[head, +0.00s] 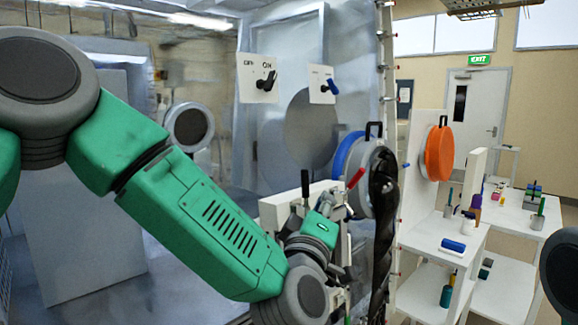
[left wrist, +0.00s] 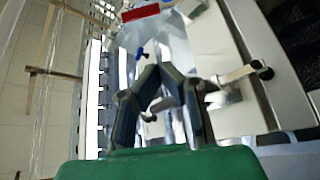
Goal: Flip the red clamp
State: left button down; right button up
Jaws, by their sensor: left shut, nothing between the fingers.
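The red clamp's handle (head: 356,178) shows in the head view, tilted up to the right in front of the round port with the blue rim. A red bar, seemingly the same handle, lies at the top of the left wrist view (left wrist: 141,12), beyond my fingertips and apart from them. My left gripper (head: 328,203) is just below and left of the red handle in the head view. In the left wrist view its dark fingers (left wrist: 158,72) come together, shut and empty. The clamp's base is partly hidden by the gripper. My right gripper is not in view.
A black-handled clamp (head: 305,185) stands left of the gripper. A dark hanging glove (head: 383,205) is close on the right. Two switches, black (head: 267,81) and blue (head: 331,86), are on the panel above. White shelves (head: 440,238) with small items stand to the right.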

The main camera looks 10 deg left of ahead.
aim_at(358, 176)
pick_arm(q)
jog(key=w+d, duration=0.1)
jog(key=d, duration=0.1)
jog(key=w+d+r+p, duration=0.1)
jog(key=w+d, duration=0.2)
jog(key=shift+w+d+r, duration=0.35)
jog(key=shift+d+r, duration=0.05)
jog(key=w+a+r+p, duration=0.1)
jog(key=w+a, duration=0.2)
jog(key=w, duration=0.1)
jog(key=d+m+h+b, duration=0.1)
jog(key=m+h+b, duration=0.1)
jog(key=m+b, duration=0.1)
jog(key=s+d+f+m+h+b, duration=0.1)
jog(key=m+h+b, duration=0.2)
jog(key=m+b, duration=0.1)
jog(key=d+f+m+h+b, duration=0.1)
jog(key=d+m+h+b, duration=0.1)
jog(key=m, duration=0.3)
jog(key=shift+s+f+b, duration=0.15)
jog(key=shift+s+b, duration=0.05)
jog(key=shift+b, duration=0.55)
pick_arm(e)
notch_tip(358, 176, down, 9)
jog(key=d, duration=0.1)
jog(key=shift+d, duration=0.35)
